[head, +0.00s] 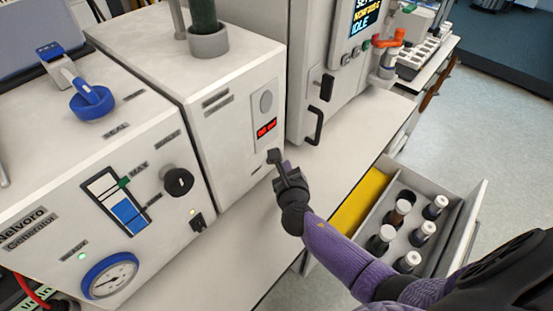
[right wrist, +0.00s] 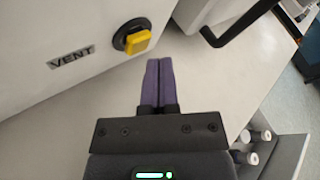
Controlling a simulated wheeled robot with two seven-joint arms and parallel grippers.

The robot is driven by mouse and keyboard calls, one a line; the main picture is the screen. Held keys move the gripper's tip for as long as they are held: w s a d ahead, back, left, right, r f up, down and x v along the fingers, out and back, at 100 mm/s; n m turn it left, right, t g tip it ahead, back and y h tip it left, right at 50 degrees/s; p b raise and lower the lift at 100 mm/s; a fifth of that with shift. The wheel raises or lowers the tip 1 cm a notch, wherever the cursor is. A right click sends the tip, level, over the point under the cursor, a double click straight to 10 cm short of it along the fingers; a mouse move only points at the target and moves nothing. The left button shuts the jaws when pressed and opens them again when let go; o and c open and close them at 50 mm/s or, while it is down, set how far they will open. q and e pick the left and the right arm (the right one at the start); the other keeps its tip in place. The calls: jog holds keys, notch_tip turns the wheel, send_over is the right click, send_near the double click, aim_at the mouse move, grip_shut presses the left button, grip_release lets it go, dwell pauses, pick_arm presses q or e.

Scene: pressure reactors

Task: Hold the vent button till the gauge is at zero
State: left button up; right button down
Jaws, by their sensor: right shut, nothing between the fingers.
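The yellow vent button (right wrist: 138,42) sits on a black round base on a white face in the right wrist view, beside a VENT label (right wrist: 70,57). In the head view my right gripper (head: 274,157) hides the button. My right gripper also shows in the wrist view (right wrist: 158,66), with its purple fingers shut and empty. Its tips are just below and right of the button in that view; contact does not show. A round blue-rimmed gauge (head: 110,276) is on the left machine; its reading is too small to tell. My left gripper is not in view.
An open drawer (head: 467,220) with several bottles is below my right forearm. Bare bench top lies before the machines.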

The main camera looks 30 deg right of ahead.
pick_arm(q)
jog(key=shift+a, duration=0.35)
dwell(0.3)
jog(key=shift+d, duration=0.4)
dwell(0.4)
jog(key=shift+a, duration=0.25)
pick_arm(e)
jog(key=shift+w+a, duration=0.2)
jog(key=shift+w, duration=0.2)
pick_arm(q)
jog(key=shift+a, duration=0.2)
